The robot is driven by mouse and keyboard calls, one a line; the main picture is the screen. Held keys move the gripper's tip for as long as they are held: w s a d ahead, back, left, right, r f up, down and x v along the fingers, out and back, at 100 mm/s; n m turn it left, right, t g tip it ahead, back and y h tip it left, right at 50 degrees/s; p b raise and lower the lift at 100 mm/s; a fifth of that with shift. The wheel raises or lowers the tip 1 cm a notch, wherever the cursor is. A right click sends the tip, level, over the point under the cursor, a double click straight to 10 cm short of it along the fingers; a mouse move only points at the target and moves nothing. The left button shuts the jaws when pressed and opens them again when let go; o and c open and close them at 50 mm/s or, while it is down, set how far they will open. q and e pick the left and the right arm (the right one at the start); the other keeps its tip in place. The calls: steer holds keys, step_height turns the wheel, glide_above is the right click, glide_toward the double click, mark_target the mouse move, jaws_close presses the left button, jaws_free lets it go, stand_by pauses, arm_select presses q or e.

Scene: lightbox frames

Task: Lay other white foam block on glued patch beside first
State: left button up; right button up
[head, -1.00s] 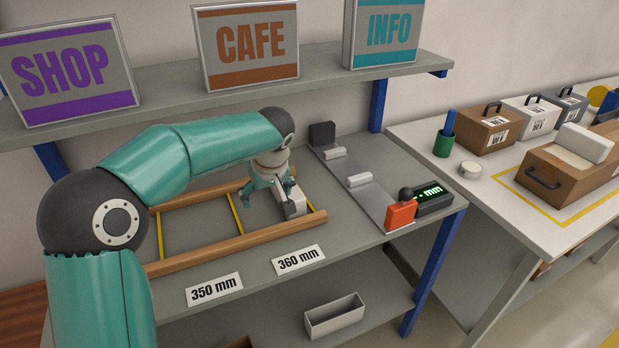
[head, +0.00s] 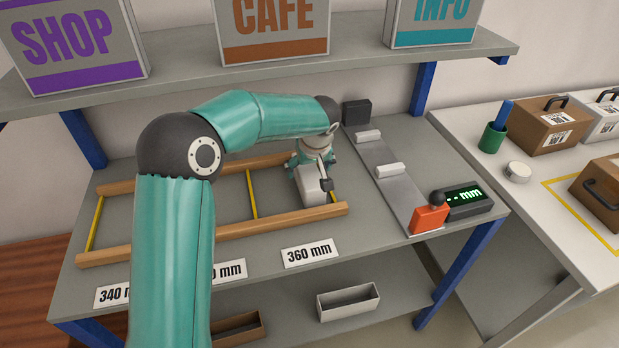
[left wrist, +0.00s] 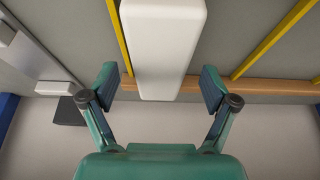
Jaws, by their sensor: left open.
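A white block (head: 312,188) lies at the right end of a wooden frame (head: 270,226) with yellow cross strips (head: 252,193). It shows close up in the left wrist view (left wrist: 163,45), beside a yellow strip. My left gripper (head: 313,168) is at the block's far end and partly hides it. In the left wrist view the left gripper (left wrist: 157,88) is open, its fingers either side of the block's end with gaps. Two smaller white blocks (head: 367,136) (head: 389,170) sit on the grey metal rail. I cannot make out a glued patch. My right gripper is not in view.
A red block (head: 430,218) and a display (head: 468,202) stand at the rail's near end. A sign shelf (head: 180,86) overhangs the back. Number labels (head: 310,254) lie along the front edge. A grey bin (head: 348,301) is below. Boxes (head: 550,126) stand on the right table.

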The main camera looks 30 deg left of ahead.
mark_target(309, 169)
arm_select(q)
steer(key=p+x, duration=0.1)
steer(key=x, duration=0.2)
steer(key=shift+w+a+f, duration=0.15)
steer(key=shift+w+f, duration=0.05)
steer(key=shift+f, duration=0.1)
steer(key=shift+a+f, duration=0.15)
steer(key=shift+f, duration=0.4)
steer(key=c, duration=1)
steer(key=shift+r, duration=0.15)
